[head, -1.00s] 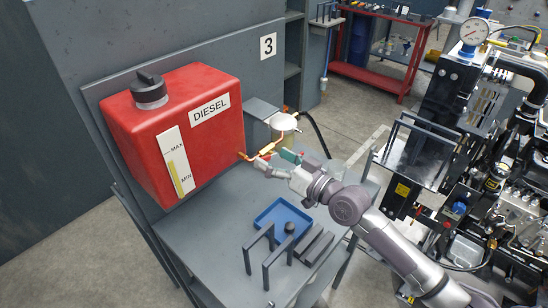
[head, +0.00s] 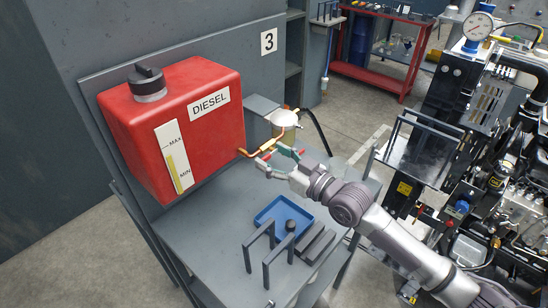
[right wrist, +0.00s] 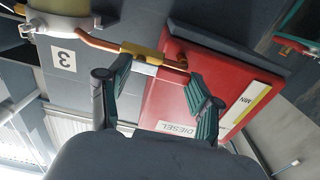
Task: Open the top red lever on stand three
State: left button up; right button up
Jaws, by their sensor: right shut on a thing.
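The red diesel tank (head: 190,120) is mounted on the panel of stand three, marked by a "3" sign (head: 268,42). A copper pipe (head: 279,138) with a yellow valve body (right wrist: 142,55) runs from the tank to a pale filter (head: 284,117). A small red lever (head: 267,155) is at this valve, mostly hidden by my fingers. My right gripper (head: 271,154) is shut on the lever, with one finger on each side. In the right wrist view, its green-padded fingers (right wrist: 160,74) stand apart just beside the valve. My left gripper is not in view.
Below my right arm is a grey table (head: 210,235) with a blue tray (head: 268,211) and dark upright handles (head: 266,258). A diesel engine (head: 480,150) with a gauge stands at the right. A red bench (head: 375,75) is at the back.

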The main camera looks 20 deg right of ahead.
jog(key=o, duration=1.1)
jog(key=shift+o, duration=0.2)
jog(key=shift+s+d, duration=0.15)
jog(key=v, duration=1.1)
jog(key=shift+s, duration=0.25)
jog(key=shift+d, duration=0.15)
